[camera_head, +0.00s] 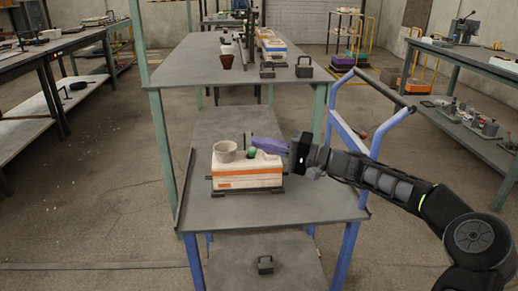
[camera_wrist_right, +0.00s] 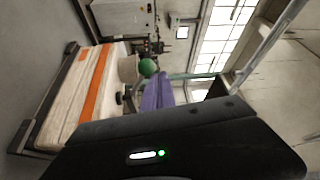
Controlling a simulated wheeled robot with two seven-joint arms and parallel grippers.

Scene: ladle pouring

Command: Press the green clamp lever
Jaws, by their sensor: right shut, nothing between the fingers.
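The green clamp lever's round knob (camera_head: 252,152) shows on top of a white mould box with an orange stripe (camera_head: 240,178), beside a beige cup (camera_head: 225,152). My right gripper (camera_head: 257,142) has purple fingers, shut and empty, coming in from the right with the tips right by the green knob. In the right wrist view the knob (camera_wrist_right: 147,67) appears just beyond the purple fingertips (camera_wrist_right: 154,80), with the cup (camera_wrist_right: 128,69) next to it. I cannot tell whether the fingers touch the knob. The lever's arm is mostly hidden. My left gripper is out of view.
The box stands on a grey cart top (camera_head: 300,207) with a blue handle (camera_head: 345,130) at its right. A long grey table (camera_head: 190,62) behind holds dark weights (camera_head: 304,68) and a brown cup (camera_head: 226,61). The cart's front is clear.

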